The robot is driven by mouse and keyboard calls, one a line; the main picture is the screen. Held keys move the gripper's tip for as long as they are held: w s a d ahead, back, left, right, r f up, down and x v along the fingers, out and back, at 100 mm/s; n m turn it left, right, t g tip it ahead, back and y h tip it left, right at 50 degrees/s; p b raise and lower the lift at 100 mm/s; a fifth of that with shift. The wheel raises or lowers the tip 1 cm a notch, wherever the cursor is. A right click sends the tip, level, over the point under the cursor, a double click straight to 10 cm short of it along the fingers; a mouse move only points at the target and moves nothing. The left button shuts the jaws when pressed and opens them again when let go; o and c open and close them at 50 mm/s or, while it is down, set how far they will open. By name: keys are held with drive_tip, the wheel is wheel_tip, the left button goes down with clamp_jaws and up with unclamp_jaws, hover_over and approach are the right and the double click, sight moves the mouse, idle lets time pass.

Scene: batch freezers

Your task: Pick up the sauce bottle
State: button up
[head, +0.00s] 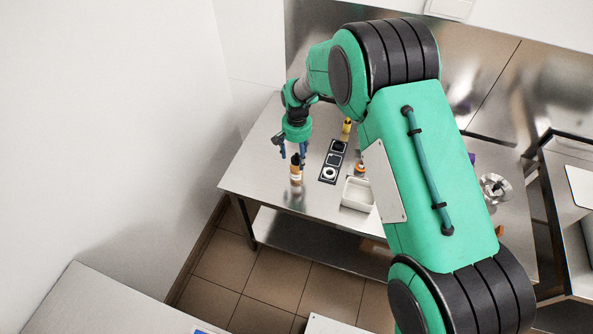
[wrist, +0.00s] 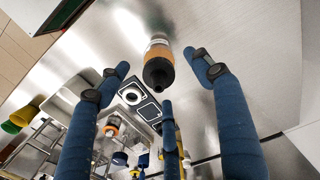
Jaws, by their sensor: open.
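The sauce bottle (head: 296,171) stands upright near the front left of the steel table, with a dark top, an orange-brown body and a pale label. My gripper (head: 293,153) points down just over it, with its blue fingers spread open around the bottle's top. In the wrist view the bottle (wrist: 158,66) shows between the fingertips of my gripper (wrist: 160,75), dark cap toward the camera. The fingers look apart from it, and nothing is held. The bottle's lower part is partly hidden by its cap in the wrist view.
A black panel (head: 327,175) with round and square fittings lies right of the bottle. Beyond are a white tray (head: 357,194), a small orange jar (head: 361,168) and a yellow bottle (head: 346,128). A white wall (head: 110,120) rises at left. The table's front-left corner is bare.

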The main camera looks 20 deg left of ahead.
sight(296, 166)
drive_tip(key=shift+f, duration=0.7)
drive_tip(key=shift+s+f, duration=0.15)
drive_tip(key=shift+f, duration=2.45)
drive_tip(key=c, duration=1.5)
